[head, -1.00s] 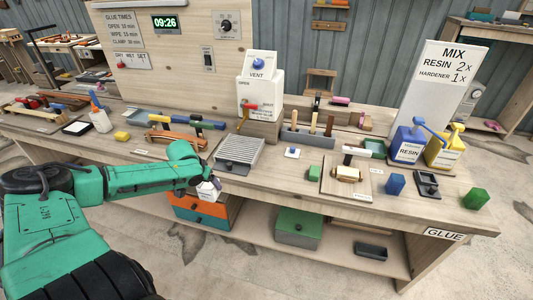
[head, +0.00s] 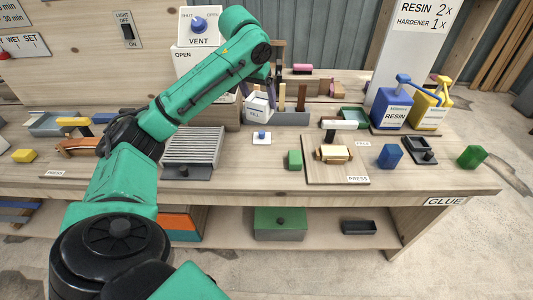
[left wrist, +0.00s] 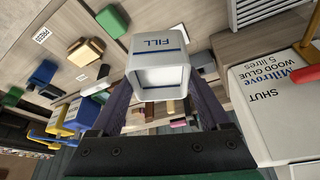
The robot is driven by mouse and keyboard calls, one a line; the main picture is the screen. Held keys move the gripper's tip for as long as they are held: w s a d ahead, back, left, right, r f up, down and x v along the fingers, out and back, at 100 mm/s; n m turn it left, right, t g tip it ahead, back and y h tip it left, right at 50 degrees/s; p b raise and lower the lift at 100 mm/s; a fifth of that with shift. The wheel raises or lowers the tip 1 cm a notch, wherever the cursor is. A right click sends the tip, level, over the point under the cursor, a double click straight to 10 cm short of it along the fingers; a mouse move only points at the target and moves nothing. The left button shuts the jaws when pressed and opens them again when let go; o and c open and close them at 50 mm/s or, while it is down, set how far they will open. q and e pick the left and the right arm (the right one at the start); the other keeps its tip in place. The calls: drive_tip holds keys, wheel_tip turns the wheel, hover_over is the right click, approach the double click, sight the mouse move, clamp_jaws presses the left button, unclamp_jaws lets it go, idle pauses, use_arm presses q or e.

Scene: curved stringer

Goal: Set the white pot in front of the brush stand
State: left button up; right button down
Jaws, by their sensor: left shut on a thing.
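The white pot (head: 257,108), marked FILL, is in my left gripper (head: 258,92), just in front of the left part of the grey brush stand (head: 292,119). The stand holds upright brushes with wooden and dark handles. In the left wrist view the pot (left wrist: 158,55) sits between the two fingers of my left gripper (left wrist: 160,85), which are shut on it. My left forearm hides part of the glue container and the back of the bench. I cannot tell whether the pot touches the bench. My right gripper is out of view.
A white tile with a blue knob (head: 262,138) and a green block (head: 294,160) lie in front. The white glue container (left wrist: 285,110) stands close by. Blue (head: 393,108) and yellow (head: 428,110) bottles stand farther right.

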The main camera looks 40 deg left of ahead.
use_arm(q)
wheel_tip(320, 180, down, 18)
drive_tip(key=shift+s+d+f, duration=0.15)
drive_tip(key=o, duration=1.4)
drive_tip(key=shift+o, duration=0.3)
drive_tip(key=v, duration=1.2)
drive_tip(key=shift+s, duration=0.15)
drive_tip(key=shift+d, duration=0.15)
